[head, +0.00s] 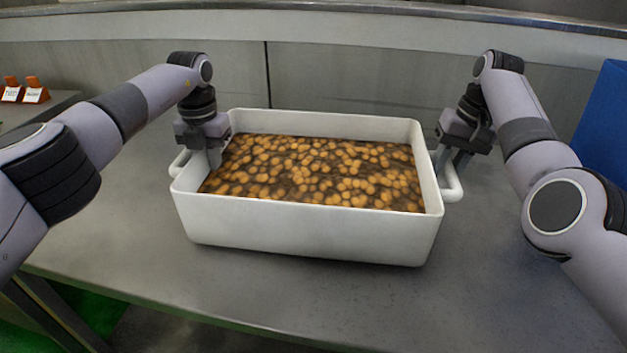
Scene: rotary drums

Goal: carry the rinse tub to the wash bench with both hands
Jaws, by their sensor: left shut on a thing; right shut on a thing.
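The rinse tub (310,226) is a white rectangular tub with a handle at each short end. It sits upright on a grey metal bench (500,290), with its base on or very close to the surface. Brown-orange round pieces in dark liquid (320,172) fill much of it. My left gripper (212,158) is shut at the left handle (180,163), its fingers pointing down by the tub wall. My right gripper (450,168) is shut on the right handle (453,185). The fingertips are partly hidden by the tub and handles. I cannot tell whether this bench is the wash bench.
A metal wall (340,80) runs behind the bench. A blue panel (605,125) stands at the far right. Small orange holders with white labels (25,92) are at the far left. The bench's front edge (180,312) lies near, with bare surface in front of the tub.

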